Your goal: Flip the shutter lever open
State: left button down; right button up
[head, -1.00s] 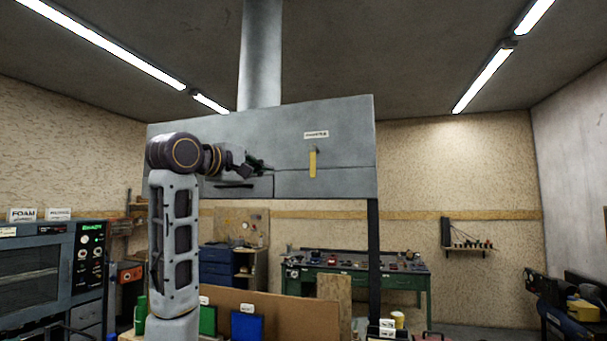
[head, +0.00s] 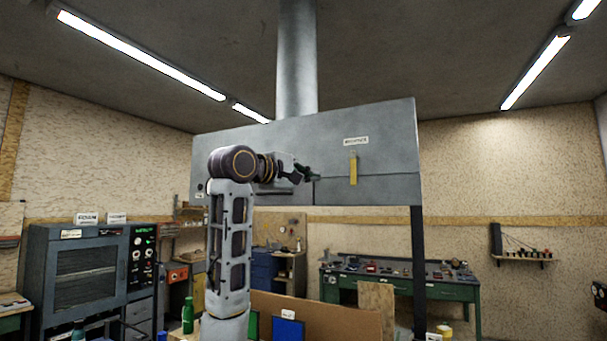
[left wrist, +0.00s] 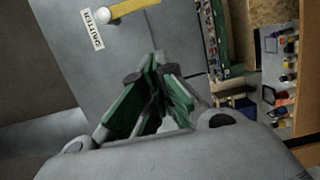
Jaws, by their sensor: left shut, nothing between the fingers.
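The shutter lever (head: 353,169) is a yellow bar hanging straight down on the front of a grey metal hood (head: 385,140). A white label (head: 356,141) sits just above it. In the left wrist view the lever (left wrist: 132,9) runs from a pale round pivot at the top, beside the label (left wrist: 93,29), and is partly cut off by the frame edge. My left gripper (head: 316,176) is shut and empty, to the left of the lever and apart from it. Its green-padded fingers (left wrist: 158,85) also show in the left wrist view. My right gripper is not in view.
A green workbench (head: 450,290) with small items stands behind the hood. A brown board (head: 340,318) and a blue panel (head: 288,329) are below. A dark oven-like cabinet (head: 85,270) stands at left. The hood's leg (head: 418,260) is at right.

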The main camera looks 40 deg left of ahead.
aim_at(355, 169)
pick_arm(q)
jog(key=w+p, duration=0.1)
jog(key=w, duration=0.2)
jog(key=w+p, duration=0.1)
jog(key=w, duration=0.3)
jog(key=shift+w+d+r, duration=0.1)
jog(key=shift+d, duration=0.1)
jog(key=d, duration=0.1)
jog(key=d+p, duration=0.1)
jog(key=d, duration=0.1)
jog(key=shift+w+d, duration=0.3)
jog(key=shift+w, duration=0.05)
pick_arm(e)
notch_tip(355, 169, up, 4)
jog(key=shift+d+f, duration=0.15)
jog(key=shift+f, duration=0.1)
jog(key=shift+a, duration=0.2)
pick_arm(q)
jog(key=shift+f, duration=0.2)
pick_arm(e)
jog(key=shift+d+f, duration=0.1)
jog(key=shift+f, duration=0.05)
pick_arm(q)
jog(key=shift+d+f+n, duration=0.1)
jog(key=shift+d+n, duration=0.1)
jog(key=shift+n, duration=0.3)
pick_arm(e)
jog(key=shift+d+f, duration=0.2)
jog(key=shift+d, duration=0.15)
